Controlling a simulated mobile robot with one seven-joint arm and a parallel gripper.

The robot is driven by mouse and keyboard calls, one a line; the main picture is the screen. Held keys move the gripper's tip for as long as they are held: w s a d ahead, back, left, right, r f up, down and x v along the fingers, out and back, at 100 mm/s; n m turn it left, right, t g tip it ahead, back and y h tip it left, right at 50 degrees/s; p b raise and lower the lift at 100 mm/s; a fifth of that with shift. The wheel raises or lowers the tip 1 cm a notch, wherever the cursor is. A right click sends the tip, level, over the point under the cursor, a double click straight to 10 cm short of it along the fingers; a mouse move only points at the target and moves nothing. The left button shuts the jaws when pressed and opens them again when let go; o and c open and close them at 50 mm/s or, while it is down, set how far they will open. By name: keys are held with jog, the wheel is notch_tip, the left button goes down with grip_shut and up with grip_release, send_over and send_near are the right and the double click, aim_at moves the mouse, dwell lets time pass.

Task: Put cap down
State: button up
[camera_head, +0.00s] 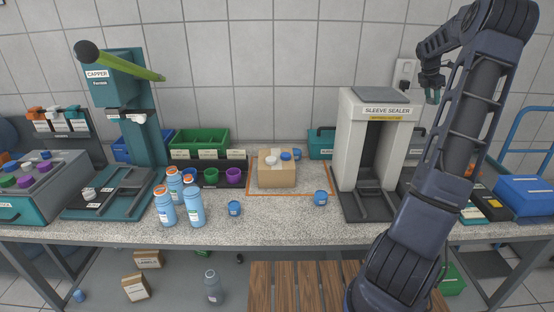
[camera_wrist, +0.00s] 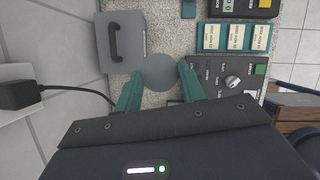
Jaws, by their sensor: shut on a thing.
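In the head view my gripper (camera_head: 433,96) hangs high above the right part of the bench, right of the sleeve sealer (camera_head: 346,135). The held cap cannot be made out there. Loose blue caps stand on the bench, one near the bottles (camera_head: 234,208) and one near the sealer (camera_head: 320,198). A cardboard box (camera_head: 277,175) carries white and blue caps on top.
Several blue bottles (camera_head: 194,208) with orange tops stand by the capper (camera_head: 145,140). A grey block with a dark handle (camera_wrist: 121,60), teal-labelled items (camera_wrist: 235,48) and a control panel with a knob (camera_wrist: 215,82) lie below my gripper. Speckled bench (camera_head: 270,225) is clear at the front middle.

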jog(key=w+a+r+n+t, duration=0.1)
jog(key=w+a+n, duration=0.15)
jog(key=a, duration=0.65)
jog(key=w+a+n, duration=0.1)
jog(key=w+a, duration=0.2)
jog(key=a, duration=0.5)
jog(key=n+t+y, duration=0.2)
jog(key=n+y, duration=0.2)
jog(key=n, duration=0.8)
send_over(272, 153)
jog(key=s, duration=0.2)
notch_tip(272, 153, down, 4)
jog(key=shift+t, duration=0.3)
jog(key=f, duration=2)
jog(key=shift+w+f, duration=0.3)
jog(key=shift+f, duration=0.1)
jog(key=shift+f, duration=0.1)
